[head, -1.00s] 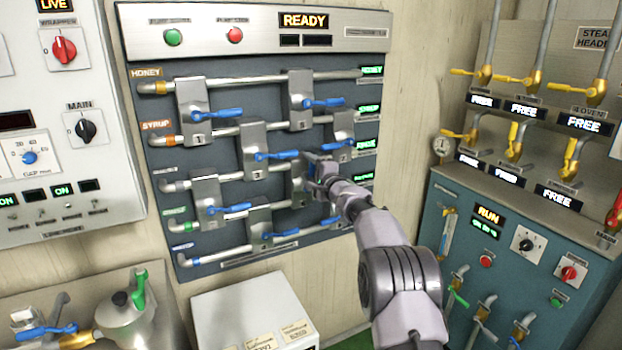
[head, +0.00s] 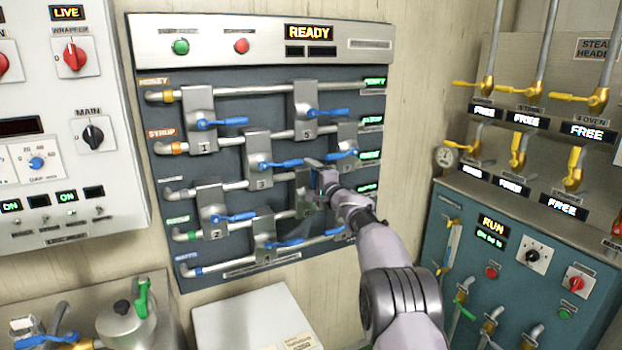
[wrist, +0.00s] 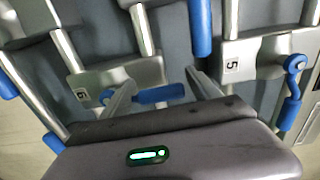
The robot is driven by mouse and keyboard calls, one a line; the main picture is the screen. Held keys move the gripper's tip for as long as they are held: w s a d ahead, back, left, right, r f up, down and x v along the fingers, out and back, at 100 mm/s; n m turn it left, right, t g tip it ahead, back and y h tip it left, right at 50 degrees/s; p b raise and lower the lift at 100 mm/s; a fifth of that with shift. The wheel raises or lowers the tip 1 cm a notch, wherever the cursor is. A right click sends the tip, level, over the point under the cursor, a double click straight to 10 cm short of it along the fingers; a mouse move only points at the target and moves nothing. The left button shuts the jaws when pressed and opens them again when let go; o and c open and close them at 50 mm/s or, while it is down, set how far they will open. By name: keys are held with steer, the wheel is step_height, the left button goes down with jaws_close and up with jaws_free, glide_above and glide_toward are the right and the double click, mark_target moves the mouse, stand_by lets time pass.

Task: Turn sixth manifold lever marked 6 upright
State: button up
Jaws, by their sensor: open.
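The manifold panel (head: 285,220) carries several grey valve blocks with blue levers. The sixth block (head: 303,186) sits below block 5 (head: 303,105), largely covered by my gripper (head: 319,168) in the head view. In the wrist view its sideways mark (wrist: 80,95) looks like a 6 but is small. Its blue lever (wrist: 158,94) points toward block 5, along the panel's upward direction, so it looks upright. My gripper (wrist: 160,80) is open, with the lever between its fingers; the left finger hides part of it. I cannot tell whether they touch.
Lever 5 (wrist: 290,112) and lever 3 (head: 280,163) point sideways, close by. Pipes run across the panel. A white box (head: 250,318) stands below, a kettle lid (head: 125,318) at lower left, and the teal cabinet (head: 450,215) at right.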

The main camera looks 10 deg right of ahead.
steer(key=shift+s+f, duration=0.15)
steer(key=shift+s, duration=0.05)
steer(key=b+v, duration=0.3)
steer(key=v, duration=1.4)
steer(key=shift+r, duration=0.2)
